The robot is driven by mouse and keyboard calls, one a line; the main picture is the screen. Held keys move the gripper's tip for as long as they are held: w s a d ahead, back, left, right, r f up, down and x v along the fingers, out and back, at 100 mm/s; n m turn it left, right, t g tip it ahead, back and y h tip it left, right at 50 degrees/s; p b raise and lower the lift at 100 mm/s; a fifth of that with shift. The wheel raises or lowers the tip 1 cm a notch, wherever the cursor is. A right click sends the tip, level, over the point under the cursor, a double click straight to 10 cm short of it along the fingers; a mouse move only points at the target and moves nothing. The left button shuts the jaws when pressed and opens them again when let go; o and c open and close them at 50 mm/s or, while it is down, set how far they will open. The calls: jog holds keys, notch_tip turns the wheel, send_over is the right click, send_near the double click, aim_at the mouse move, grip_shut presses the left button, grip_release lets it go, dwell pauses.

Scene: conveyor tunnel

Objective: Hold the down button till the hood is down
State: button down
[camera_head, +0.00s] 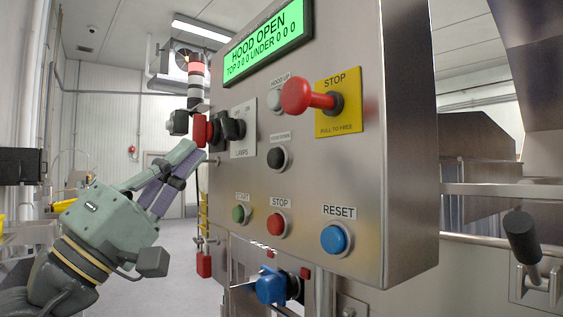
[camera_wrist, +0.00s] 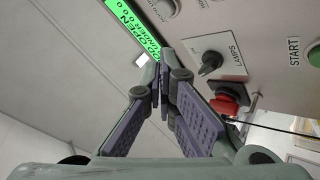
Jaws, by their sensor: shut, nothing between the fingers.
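The black hood down button (camera_head: 277,158) sits in the middle of the steel control panel (camera_head: 400,190), below the pale hood up button (camera_head: 275,99). The green display (camera_head: 268,40) reads "HOOD OPEN". My gripper (camera_head: 194,154) is at the panel's left edge, left of the button and apart from it. Its fingers are shut and empty. In the wrist view my gripper (camera_wrist: 164,78) points toward the panel near the display (camera_wrist: 137,22). I cannot pick out the hood down button there. I cannot tell which part in view is the hood.
A red mushroom stop knob (camera_head: 308,96) sticks out beside the button. The black lamps switch (camera_head: 234,130) and a red side knob (camera_head: 201,130) lie near my fingertips. Start (camera_head: 241,214), stop (camera_head: 277,224) and reset (camera_head: 334,239) buttons sit below. A red padlock (camera_head: 204,264) hangs lower left.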

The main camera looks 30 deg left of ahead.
aim_at(275, 158)
jog(key=w+d, duration=0.3)
jog(key=w, duration=0.5)
jog(key=shift+d, duration=0.2)
jog(key=shift+w, duration=0.2)
dwell(1.4)
jog(key=shift+w+d, duration=0.15)
jog(key=shift+w, duration=0.15)
